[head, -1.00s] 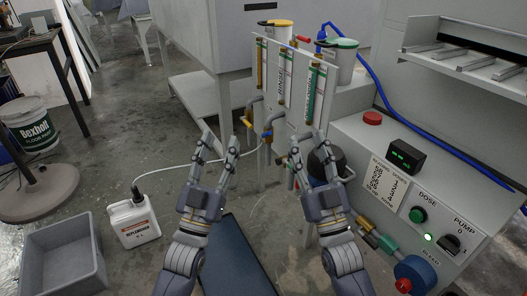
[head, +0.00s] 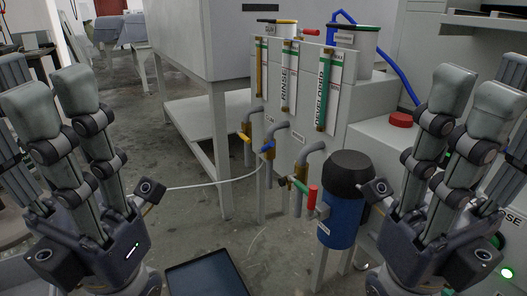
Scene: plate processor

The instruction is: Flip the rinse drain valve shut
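The panel (head: 330,75) carries upright gauge tubes, and the middle one is labelled RINSE (head: 284,92). Below it, a grey pipe ends in a rinse drain valve with a blue handle (head: 267,147). I cannot clearly tell whether this handle is along or across its pipe. My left gripper (head: 105,140) is open and empty at the left, well apart from the valve. My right gripper (head: 420,140) is open and empty at the right, also apart from it.
A yellow-handled valve (head: 246,138) is left of the blue one; a green handle (head: 299,186) and a red handle (head: 313,197) are to its right. A blue canister with a black top (head: 343,222) stands in front of the panel. A white hose (head: 205,185) crosses the left.

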